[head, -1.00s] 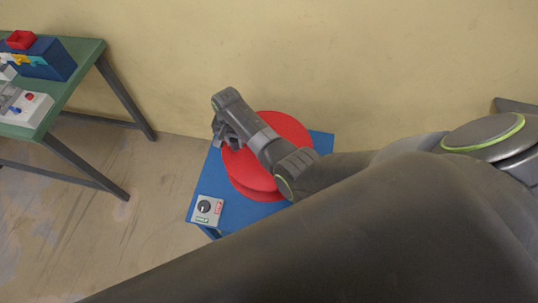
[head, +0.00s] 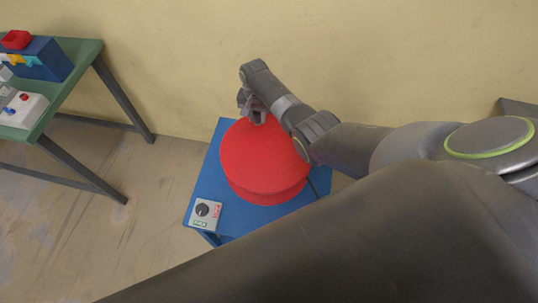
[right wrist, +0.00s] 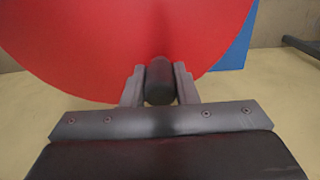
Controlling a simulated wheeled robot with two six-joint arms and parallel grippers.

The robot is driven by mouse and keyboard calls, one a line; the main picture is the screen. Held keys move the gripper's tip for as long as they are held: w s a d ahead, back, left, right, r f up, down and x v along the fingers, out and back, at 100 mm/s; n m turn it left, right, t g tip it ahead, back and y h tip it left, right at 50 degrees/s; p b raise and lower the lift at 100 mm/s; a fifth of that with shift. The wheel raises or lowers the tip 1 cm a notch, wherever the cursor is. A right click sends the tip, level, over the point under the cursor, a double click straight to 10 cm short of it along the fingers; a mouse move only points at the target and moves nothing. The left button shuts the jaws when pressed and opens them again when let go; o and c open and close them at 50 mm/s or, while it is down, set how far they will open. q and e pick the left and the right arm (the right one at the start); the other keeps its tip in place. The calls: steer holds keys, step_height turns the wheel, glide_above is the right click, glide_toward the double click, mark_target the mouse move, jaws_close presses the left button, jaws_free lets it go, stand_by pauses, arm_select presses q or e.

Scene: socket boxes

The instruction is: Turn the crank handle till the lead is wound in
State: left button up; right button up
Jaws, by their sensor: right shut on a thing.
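A red reel (head: 262,160) stands on a blue stand (head: 212,170) in the head view; its round red face also fills the top of the right wrist view (right wrist: 90,45). My right gripper (head: 256,113) is at the far edge of the reel. In the right wrist view the gripper (right wrist: 160,85) is shut on a dark, round crank handle (right wrist: 159,82), with one finger on each side of it. A thin dark line at the reel's right side (head: 314,188) may be the lead. My left gripper is not in view.
A grey box with a black knob (head: 203,210) sits on the stand's near left corner. A green table (head: 70,80) at the left holds a blue box (head: 45,60) and a white box with buttons (head: 22,108). A plain wall is close behind the stand.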

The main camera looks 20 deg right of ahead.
steer(key=shift+s+d+f, duration=0.2)
steer(key=shift+s+f, duration=0.05)
steer(key=shift+s, duration=0.05)
steer(key=shift+s+d+r+p, duration=0.15)
steer(key=shift+d+p, duration=0.1)
steer(key=shift+p, duration=0.2)
steer(key=d, duration=0.1)
steer(key=s+d+p, duration=0.2)
steer(key=d, duration=0.1)
steer(key=shift+d, duration=0.1)
steer(key=shift+w, duration=0.1)
steer(key=o, duration=1.1)
steer(key=shift+d, duration=0.1)
steer(key=shift+c, duration=0.2)
steer(key=o, duration=0.8)
steer(key=shift+w+r, duration=0.1)
steer(key=shift+w, duration=0.1)
steer(key=shift+o, duration=0.2)
